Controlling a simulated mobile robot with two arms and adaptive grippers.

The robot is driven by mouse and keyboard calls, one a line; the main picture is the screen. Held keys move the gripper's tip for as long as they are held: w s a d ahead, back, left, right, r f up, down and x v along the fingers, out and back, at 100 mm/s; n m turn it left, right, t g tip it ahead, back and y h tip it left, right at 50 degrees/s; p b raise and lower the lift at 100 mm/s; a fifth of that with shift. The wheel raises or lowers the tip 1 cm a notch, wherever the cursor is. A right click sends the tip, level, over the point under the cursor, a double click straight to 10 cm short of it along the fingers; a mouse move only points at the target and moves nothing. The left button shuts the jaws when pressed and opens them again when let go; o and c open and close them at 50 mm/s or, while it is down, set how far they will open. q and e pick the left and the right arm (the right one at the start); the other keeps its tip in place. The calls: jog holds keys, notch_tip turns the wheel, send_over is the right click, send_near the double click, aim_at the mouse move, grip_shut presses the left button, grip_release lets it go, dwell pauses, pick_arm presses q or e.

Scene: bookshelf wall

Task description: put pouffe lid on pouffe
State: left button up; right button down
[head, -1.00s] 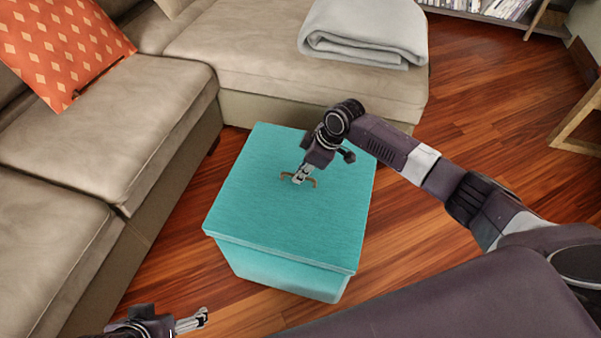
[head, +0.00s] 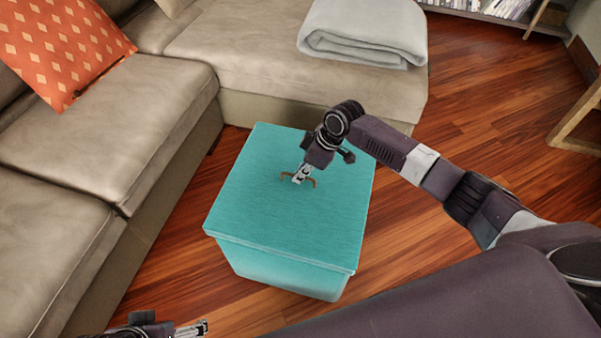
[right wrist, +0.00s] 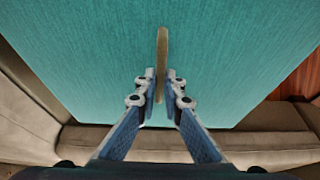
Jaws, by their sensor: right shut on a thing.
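The teal pouffe lid (head: 285,214) lies on top of the teal pouffe (head: 275,269), and its edges look roughly in line with the pouffe's sides. A brown handle (head: 312,182) stands at the middle of the lid. My right gripper (head: 299,178) is shut on this handle from above. In the right wrist view the handle (right wrist: 162,50) runs between the two fingertips (right wrist: 160,80), with the lid (right wrist: 90,60) behind it. My left gripper (head: 204,328) is at the bottom edge, away from the pouffe; its jaws show only in part.
A beige sectional sofa (head: 110,130) stands left of and behind the pouffe. A folded grey blanket (head: 365,35) and an orange patterned cushion (head: 60,45) lie on it. Wooden floor (head: 400,255) is clear to the right. A wooden-legged piece (head: 575,125) stands at the far right.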

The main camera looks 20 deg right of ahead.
jog(key=shift+w+a+r+p, duration=0.1)
jog(key=shift+r+p, duration=0.1)
jog(key=shift+p, duration=0.2)
dwell(0.3)
jog(key=shift+f+b, duration=0.45)
jog(key=shift+f, duration=0.55)
dwell(0.4)
jog(key=c, duration=2)
grip_release()
jog(key=shift+c, duration=0.2)
jog(key=shift+o, duration=0.3)
jog(key=shift+s+f, duration=0.2)
jog(key=shift+f, duration=0.1)
jog(key=v, duration=1.2)
jog(key=shift+r, duration=0.2)
